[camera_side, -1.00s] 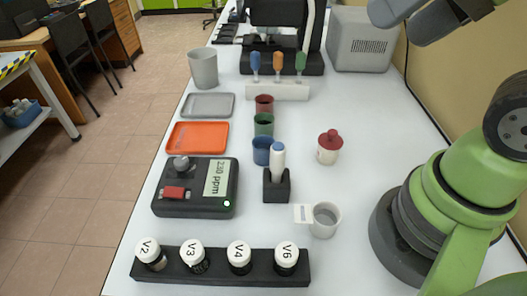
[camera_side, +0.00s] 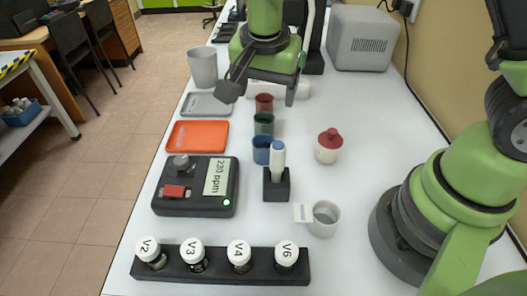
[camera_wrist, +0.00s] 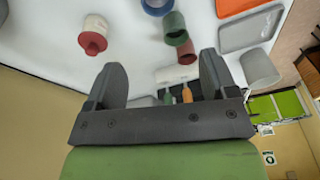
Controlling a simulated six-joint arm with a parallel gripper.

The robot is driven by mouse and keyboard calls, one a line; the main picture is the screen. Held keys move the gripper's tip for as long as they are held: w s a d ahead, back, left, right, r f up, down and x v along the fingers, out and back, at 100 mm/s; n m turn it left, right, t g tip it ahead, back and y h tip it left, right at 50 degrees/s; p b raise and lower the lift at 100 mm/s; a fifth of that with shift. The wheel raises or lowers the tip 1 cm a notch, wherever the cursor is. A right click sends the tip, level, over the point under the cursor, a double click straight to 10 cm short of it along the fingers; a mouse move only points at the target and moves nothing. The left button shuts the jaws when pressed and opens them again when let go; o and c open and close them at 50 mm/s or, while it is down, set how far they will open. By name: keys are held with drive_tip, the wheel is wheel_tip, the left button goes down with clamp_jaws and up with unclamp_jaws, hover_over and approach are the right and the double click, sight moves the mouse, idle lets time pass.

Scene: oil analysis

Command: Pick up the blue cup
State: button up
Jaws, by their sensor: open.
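The blue cup (camera_side: 262,151) stands on the white table in the side view, nearest in a row with a green cup (camera_side: 264,124) and a red cup (camera_side: 264,103). In the wrist view the blue cup (camera_wrist: 157,4) is cut by the top edge, beyond the green cup (camera_wrist: 174,28) and the red cup (camera_wrist: 187,52). My gripper (camera_side: 262,96) is open and empty, above the table near the red cup, apart from the blue cup. Its two fingers also show in the wrist view (camera_wrist: 163,78).
A black holder (camera_side: 277,187) with a white, blue-tipped tool stands close in front of the blue cup. A red-capped jar (camera_side: 329,147) stands to the right. An orange tray (camera_side: 197,137), a grey tray (camera_side: 204,104) and a black meter (camera_side: 196,190) lie left. A vial rack (camera_side: 220,268) is in front.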

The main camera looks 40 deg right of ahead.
drive_tip(key=m, duration=0.1)
approach(264, 148)
drive_tip(key=f, duration=0.1)
drive_tip(key=a+f+h, duration=0.1)
drive_tip(key=shift+w+f+g, duration=0.2)
drive_tip(key=shift+f+g, duration=0.1)
drive_tip(key=x, duration=0.5)
drive_tip(key=shift+s+d+f, duration=0.15)
drive_tip(key=shift+s+f, duration=0.2)
drive_tip(key=shift+f, duration=0.05)
drive_tip(key=c, duration=1)
